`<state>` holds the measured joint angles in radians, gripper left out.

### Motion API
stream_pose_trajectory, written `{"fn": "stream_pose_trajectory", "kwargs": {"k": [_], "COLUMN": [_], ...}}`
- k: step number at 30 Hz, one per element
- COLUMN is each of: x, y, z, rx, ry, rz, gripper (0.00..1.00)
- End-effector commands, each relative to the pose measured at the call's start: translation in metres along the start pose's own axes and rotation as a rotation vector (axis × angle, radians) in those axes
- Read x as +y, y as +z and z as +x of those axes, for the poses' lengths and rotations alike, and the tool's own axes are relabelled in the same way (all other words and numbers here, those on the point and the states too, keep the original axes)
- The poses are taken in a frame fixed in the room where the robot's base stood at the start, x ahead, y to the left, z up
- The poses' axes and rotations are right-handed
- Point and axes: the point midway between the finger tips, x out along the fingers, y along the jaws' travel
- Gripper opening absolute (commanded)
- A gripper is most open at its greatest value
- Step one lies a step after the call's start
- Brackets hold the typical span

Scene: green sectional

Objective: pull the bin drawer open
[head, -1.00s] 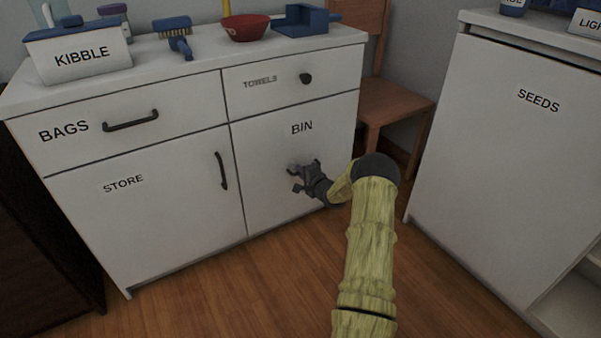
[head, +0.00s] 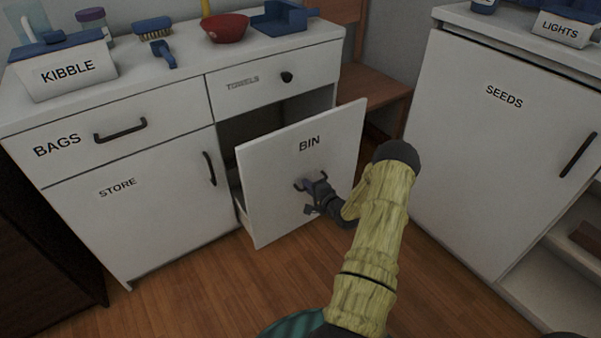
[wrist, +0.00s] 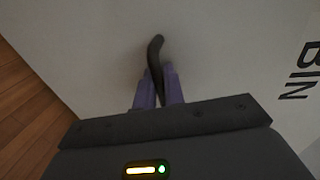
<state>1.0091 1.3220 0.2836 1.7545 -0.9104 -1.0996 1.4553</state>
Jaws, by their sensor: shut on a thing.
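The bin drawer (head: 275,190) is a tall white front labelled BIN, under the towels drawer of the white cabinet. It stands pulled out from the cabinet, with a dark gap above it and its side wall showing at the left. My gripper (head: 311,187) is at the middle of this front, shut on its dark handle. In the wrist view the handle (wrist: 155,52) rises between the two purple-grey fingers of my gripper (wrist: 159,85), against the white drawer front (wrist: 220,50). The handle's lower part is hidden between the fingers.
The towels drawer (head: 245,92), bags drawer (head: 80,146) and store door (head: 130,215) are shut. A wooden chair (head: 375,95) stands behind at the right. The white seeds cabinet (head: 490,150) is further right. Wooden floor (head: 200,290) is clear in front.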

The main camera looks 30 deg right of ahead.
Motion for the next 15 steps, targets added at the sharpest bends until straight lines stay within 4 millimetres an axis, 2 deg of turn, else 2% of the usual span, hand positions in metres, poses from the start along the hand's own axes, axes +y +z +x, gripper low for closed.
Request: {"fn": "stream_pose_trajectory", "kwargs": {"k": [3, 15], "x": [0.003, 0.019], "y": [0.001, 0.001], "z": [-0.025, -0.096], "rx": [0.0, -0.002], "ry": [0.005, 0.003], "rz": [0.006, 0.006], "gripper": [0.0, 0.0]}}
